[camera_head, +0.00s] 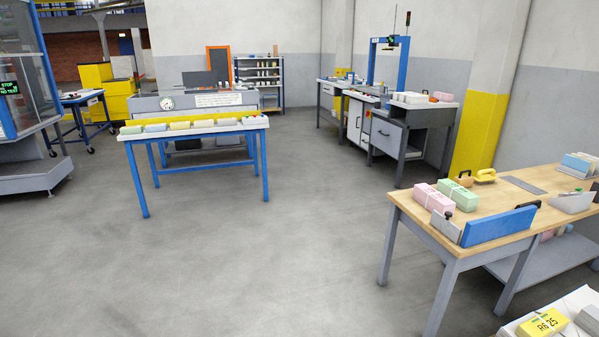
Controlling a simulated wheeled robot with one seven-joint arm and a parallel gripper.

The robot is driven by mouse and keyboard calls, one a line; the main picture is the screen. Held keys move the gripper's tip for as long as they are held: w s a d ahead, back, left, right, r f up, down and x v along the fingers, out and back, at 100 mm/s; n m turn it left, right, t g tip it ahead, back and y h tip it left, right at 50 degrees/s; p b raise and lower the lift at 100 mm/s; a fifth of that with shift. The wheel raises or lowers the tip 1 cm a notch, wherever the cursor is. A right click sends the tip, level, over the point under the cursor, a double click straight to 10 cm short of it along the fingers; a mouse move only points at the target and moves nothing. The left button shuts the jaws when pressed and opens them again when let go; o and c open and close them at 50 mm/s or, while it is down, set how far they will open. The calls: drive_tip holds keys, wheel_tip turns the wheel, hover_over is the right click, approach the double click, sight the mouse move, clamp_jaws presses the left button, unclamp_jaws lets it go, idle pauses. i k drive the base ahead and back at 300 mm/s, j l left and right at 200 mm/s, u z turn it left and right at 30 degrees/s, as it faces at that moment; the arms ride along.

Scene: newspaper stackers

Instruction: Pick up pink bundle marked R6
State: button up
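A pink bundle (433,198) lies on the wooden-topped table (402,201) at the right, beside a green bundle (459,194). No readable mark shows on it at this size. Another small pink bundle (443,97) lies on the grey workbench at the back. A pale pink bundle (228,121) appears in the row on the white-topped table. A yellow piece marked "R6 25" (543,323) lies at the bottom right corner on a whitish surface, partly cut off by the frame. My gripper is not in view.
The blue-legged table (195,129) stands at centre left. A glazed cabinet (25,90) is at the far left. The grey floor (270,255) between is clear.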

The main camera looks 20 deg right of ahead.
sight(427, 196)
drive_tip(key=i+z, duration=0.1)
drive_tip(key=i, duration=0.45)
drive_tip(key=i+j+z, duration=0.15)
drive_tip(key=i, duration=0.35)
drive_tip(key=i+j+z, duration=0.1)
drive_tip(key=i, duration=0.45)
drive_tip(key=i+z, duration=0.35)
drive_tip(key=z, duration=0.15)
drive_tip(key=i+j+z, duration=0.2)
drive_tip(key=i+z, duration=0.15)
drive_tip(key=z, duration=0.15)
drive_tip(key=i+j+z, duration=0.3)
drive_tip(key=z, duration=0.2)
drive_tip(key=i+j+z, duration=0.3)
drive_tip(key=z, duration=0.2)
drive_tip(key=j, duration=0.1)
